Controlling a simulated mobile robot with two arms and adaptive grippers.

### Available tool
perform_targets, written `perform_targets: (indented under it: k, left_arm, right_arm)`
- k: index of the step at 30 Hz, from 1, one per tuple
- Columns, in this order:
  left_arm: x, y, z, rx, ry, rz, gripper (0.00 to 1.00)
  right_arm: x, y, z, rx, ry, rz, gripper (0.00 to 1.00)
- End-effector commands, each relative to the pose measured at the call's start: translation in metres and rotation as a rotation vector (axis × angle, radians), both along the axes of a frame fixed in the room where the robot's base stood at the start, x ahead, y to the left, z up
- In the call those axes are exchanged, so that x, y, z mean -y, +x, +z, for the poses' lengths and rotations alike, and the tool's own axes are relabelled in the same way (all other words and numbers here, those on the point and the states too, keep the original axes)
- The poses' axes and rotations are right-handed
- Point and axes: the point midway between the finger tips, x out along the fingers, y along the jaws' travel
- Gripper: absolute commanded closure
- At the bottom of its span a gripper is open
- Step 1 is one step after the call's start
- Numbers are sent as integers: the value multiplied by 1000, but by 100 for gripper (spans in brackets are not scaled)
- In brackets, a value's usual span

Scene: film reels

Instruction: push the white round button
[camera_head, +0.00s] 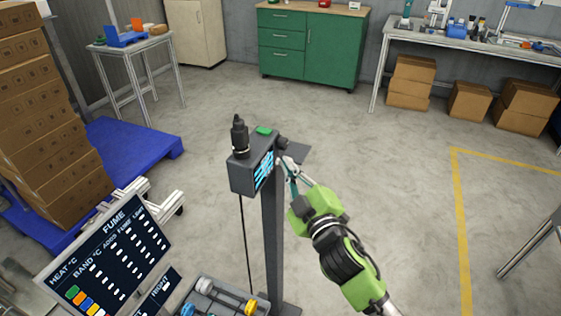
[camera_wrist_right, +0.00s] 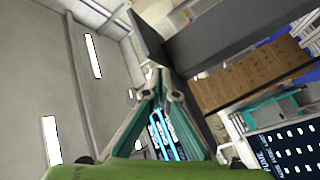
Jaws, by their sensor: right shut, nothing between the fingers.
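A dark grey control box (camera_head: 243,178) stands on a post, with a lit blue display on its face. The display (camera_wrist_right: 163,135) also shows between my fingers in the right wrist view. I cannot clearly make out the white round button; my fingertips cover part of the box's right side. My right gripper (camera_head: 285,163) comes in from the lower right, its fingers shut and empty, tips close beside the box. Whether they touch it I cannot tell. The shut tips also show in the right wrist view (camera_wrist_right: 166,84). My left gripper is not in view.
A green button (camera_head: 264,130) and a black fitting (camera_head: 239,137) sit on top of the box. A tilted control panel (camera_head: 112,255) and a grey tray (camera_head: 225,293) with reels are at lower left. A blue pallet (camera_head: 130,148) holds stacked cartons.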

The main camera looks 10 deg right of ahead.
Motion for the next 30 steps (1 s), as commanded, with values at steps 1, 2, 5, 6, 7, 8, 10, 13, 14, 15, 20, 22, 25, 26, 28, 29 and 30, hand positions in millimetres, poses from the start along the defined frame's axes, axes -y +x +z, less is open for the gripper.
perform_targets:
  k: [1,2,5,6,7,8,10,13,14,15,20,22,25,26,28,29,30]
  left_arm:
    - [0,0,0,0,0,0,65]
    - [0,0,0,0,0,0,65]
    - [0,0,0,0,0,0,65]
    - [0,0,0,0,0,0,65]
    - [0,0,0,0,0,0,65]
    - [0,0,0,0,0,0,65]
    - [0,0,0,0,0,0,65]
    - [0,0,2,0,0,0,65]
    - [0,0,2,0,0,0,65]
    - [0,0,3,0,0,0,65]
    - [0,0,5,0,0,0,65]
    - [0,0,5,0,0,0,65]
    - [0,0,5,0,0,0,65]
    - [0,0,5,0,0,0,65]
    - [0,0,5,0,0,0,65]
    - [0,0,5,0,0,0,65]
    - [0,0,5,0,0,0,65]
  right_arm:
    - [-1,0,0,1,0,1,100]
    - [-1,0,0,1,0,1,100]
    - [-1,0,1,1,0,1,100]
    - [-1,0,1,1,0,2,100]
    - [-1,0,1,1,0,2,100]
    - [-1,0,1,1,0,2,100]
    - [0,0,1,1,0,2,100]
    - [2,-2,1,1,0,1,100]
    - [3,-3,1,1,0,1,100]
    - [5,-4,1,1,0,1,100]
    - [12,-9,1,0,1,1,100]
    - [13,-10,1,0,1,1,100]
    - [13,-10,1,1,1,2,100]
    - [13,-10,1,1,1,2,100]
    - [13,-10,1,1,0,1,100]
    - [13,-10,1,1,0,1,100]
    - [13,-10,1,1,0,1,100]
